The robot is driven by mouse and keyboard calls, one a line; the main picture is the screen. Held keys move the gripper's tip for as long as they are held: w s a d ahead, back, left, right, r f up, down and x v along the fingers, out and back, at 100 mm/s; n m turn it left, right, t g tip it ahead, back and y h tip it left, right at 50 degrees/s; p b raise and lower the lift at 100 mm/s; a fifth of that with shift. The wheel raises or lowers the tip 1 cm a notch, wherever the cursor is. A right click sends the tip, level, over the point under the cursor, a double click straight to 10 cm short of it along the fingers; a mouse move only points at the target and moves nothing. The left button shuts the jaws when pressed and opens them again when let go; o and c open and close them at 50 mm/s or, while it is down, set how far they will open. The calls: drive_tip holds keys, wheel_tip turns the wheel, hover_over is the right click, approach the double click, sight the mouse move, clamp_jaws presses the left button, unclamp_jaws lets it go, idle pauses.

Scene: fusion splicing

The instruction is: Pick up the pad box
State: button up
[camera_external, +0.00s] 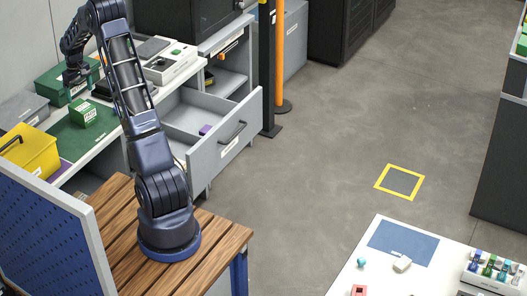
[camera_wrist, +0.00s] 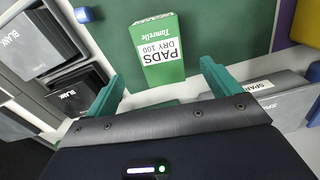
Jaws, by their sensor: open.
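The pad box is a green box with a white label reading "PADS DRY 100". In the wrist view the pad box (camera_wrist: 160,62) lies on a dark green mat (camera_wrist: 215,25), ahead of my gripper's fingers and roughly between their lines. In the external view the pad box (camera_external: 83,112) sits on the green mat (camera_external: 62,135) on the bench at the left. My gripper (camera_wrist: 160,85) is open and empty, with teal fingers to either side and short of the box. In the external view my gripper (camera_external: 77,78) hangs above the bench, behind the box.
A yellow bin (camera_external: 32,150) stands left of the mat. A grey case (camera_external: 22,110) and a dark green container (camera_external: 65,82) lie near the box. A white device (camera_external: 172,62) is farther along the bench. An open drawer (camera_external: 205,125) juts out below.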

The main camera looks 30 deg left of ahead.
sight(81, 106)
drive_tip(key=f, duration=1)
drive_tip(key=shift+a+f, duration=0.15)
drive_tip(key=shift+a, duration=0.05)
drive_tip(key=c, duration=1.1)
